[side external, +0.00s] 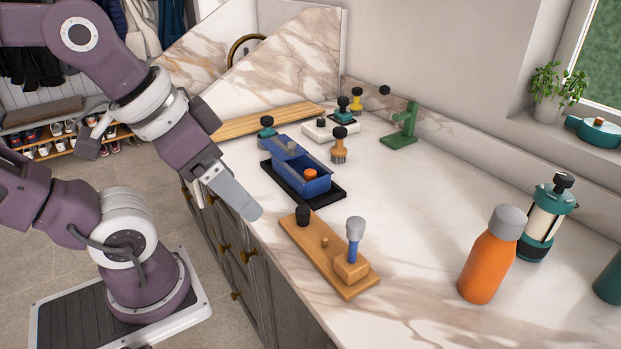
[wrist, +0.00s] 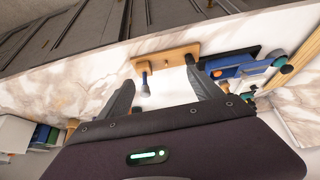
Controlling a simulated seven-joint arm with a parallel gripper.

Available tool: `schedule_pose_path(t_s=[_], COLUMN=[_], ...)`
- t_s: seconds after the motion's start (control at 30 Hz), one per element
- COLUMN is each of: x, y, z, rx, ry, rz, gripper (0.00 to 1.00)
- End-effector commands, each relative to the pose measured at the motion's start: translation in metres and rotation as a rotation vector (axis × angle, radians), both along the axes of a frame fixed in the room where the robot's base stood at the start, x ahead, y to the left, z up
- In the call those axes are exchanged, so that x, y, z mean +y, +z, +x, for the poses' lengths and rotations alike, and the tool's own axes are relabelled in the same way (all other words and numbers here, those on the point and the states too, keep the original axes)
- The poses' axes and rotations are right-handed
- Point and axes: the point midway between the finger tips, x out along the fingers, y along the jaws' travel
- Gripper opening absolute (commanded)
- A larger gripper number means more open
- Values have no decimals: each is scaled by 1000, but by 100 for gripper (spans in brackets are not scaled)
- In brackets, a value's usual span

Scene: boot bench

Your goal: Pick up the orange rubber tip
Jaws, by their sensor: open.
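A small orange piece (side external: 310,173), which looks like the rubber tip, sits inside the open blue box (side external: 318,188). The box stands on a black tray (side external: 334,196) on the marble counter. My gripper (side external: 244,205) is open and empty, above the counter's front edge to the left of the box. In the wrist view, both fingers of my gripper (wrist: 159,76) are spread apart with nothing between them.
A wooden board (side external: 318,238) with a black knob and a blue-handled tool lies just in front of the box. An orange-brown brush (side external: 339,150), a white block (side external: 318,131) and a green stand (side external: 402,128) are behind. An orange bottle (side external: 487,262) stands right. The middle counter is clear.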

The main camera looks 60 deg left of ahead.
Motion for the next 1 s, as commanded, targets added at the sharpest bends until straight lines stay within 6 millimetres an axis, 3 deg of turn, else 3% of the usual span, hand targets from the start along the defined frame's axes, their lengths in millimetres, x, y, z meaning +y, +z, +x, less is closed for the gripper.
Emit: schedule_pose_path(t_s=[0.47, 0.7, 1.0], x=[0, 0, 1], y=[0, 0, 2], z=[0, 0, 4], rx=[0, 0, 7], ry=[0, 0, 20], rz=[0, 0, -9], gripper=[75, 34, 34])
